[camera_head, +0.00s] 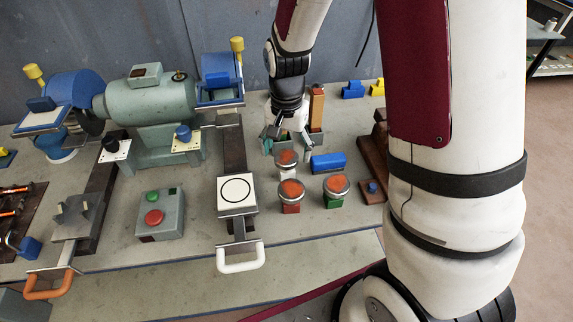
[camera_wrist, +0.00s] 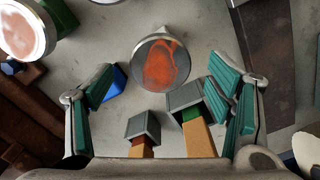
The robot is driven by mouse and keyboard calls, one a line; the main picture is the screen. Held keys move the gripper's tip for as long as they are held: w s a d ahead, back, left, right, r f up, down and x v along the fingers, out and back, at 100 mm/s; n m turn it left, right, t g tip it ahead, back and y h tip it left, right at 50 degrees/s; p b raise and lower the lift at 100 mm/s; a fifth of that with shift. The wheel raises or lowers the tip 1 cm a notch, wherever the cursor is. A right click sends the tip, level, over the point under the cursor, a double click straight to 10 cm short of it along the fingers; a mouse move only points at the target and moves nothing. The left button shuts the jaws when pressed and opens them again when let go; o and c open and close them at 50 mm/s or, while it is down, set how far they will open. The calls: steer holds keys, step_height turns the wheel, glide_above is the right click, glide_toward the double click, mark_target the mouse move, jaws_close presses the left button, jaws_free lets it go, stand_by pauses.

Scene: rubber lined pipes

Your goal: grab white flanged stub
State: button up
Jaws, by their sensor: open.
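A round flanged stub (camera_head: 286,159) with an orange-red face and a metallic rim stands on the bench just in front of my gripper (camera_head: 290,133). In the wrist view it is the stub (camera_wrist: 161,63) at the centre, with a little pale body showing above its rim; this looks like the white one, though its body is mostly hidden. My gripper (camera_wrist: 160,88) is open, with its green-padded fingers apart to the left and right. The stub's face lies between and slightly beyond the fingertips, with nothing held.
A red-bodied stub (camera_head: 291,195) and a green-bodied stub (camera_head: 336,188) stand nearer. A blue block (camera_head: 328,162) lies to the right. Two grey-capped wooden pieces (camera_wrist: 143,129) (camera_wrist: 190,108) sit low between my fingers. A white plate with a black circle (camera_head: 236,192) stands left.

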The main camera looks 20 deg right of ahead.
mark_target(286, 157)
steer(key=shift+a+f, duration=0.1)
steer(key=shift+f, duration=1.75)
steer(key=c, duration=1.7)
steer(key=shift+r, duration=0.1)
